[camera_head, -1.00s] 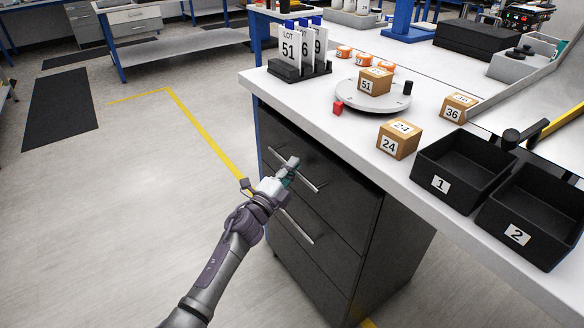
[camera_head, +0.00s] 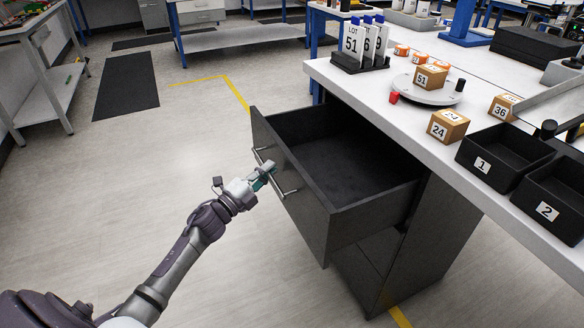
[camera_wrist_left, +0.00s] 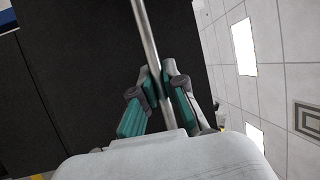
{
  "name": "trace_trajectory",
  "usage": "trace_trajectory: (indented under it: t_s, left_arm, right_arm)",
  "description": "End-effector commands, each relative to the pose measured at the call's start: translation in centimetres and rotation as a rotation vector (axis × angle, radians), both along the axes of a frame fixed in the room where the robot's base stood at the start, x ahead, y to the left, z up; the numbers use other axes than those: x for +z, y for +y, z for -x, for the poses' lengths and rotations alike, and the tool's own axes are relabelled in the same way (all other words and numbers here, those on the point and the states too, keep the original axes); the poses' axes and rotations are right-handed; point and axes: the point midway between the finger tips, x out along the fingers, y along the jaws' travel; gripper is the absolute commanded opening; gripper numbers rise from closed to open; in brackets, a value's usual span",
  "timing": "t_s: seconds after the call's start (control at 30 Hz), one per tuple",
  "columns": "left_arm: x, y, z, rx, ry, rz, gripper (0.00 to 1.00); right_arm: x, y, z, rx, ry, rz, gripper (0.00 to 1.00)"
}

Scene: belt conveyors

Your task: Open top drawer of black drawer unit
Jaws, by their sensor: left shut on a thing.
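The black drawer unit (camera_head: 375,275) stands under the white bench. Its top drawer (camera_head: 335,215) is pulled far out toward my left arm, and its inside looks empty. My left gripper (camera_head: 268,172) is at the bar handle (camera_head: 287,191) on the drawer front. In the left wrist view the teal-padded fingers (camera_wrist_left: 158,95) are shut on the metal handle (camera_wrist_left: 148,40), one on each side of the bar. The lower drawers are partly hidden behind the open one. My right gripper is not in view.
The white bench (camera_head: 405,135) carries boxes numbered 24 (camera_head: 448,125), 51 and 36, lot cards, and black bins 1 (camera_head: 500,165) and 2 (camera_head: 548,205). The floor (camera_head: 130,190) left of the unit is clear.

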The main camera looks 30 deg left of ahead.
Motion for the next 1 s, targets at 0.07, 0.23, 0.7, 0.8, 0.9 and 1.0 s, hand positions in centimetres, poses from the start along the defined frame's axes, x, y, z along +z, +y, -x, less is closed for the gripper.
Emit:
trace_trajectory:
  t_s: [0.07,0.23,0.7,0.8,0.9,1.0]
  left_arm:
    - [0.1,0.9,1.2,-0.003,0.001,-0.002,0.00]
    - [0.1,2.3,2.9,-0.005,-0.001,0.000,0.00]
    - [0.1,2.9,3.7,-0.005,-0.003,0.000,0.00]
    - [0.1,2.9,3.7,-0.004,-0.002,0.000,0.17]
    - [0.1,2.9,3.7,-0.004,-0.002,0.000,0.34]
    - [0.1,2.9,3.7,-0.004,-0.002,0.000,0.37]
  right_arm:
    - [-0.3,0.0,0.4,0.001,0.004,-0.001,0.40]
    - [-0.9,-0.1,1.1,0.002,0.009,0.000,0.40]
    - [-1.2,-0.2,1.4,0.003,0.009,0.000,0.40]
    - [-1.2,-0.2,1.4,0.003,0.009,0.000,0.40]
    - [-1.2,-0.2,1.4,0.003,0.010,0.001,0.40]
    - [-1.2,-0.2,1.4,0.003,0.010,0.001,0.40]
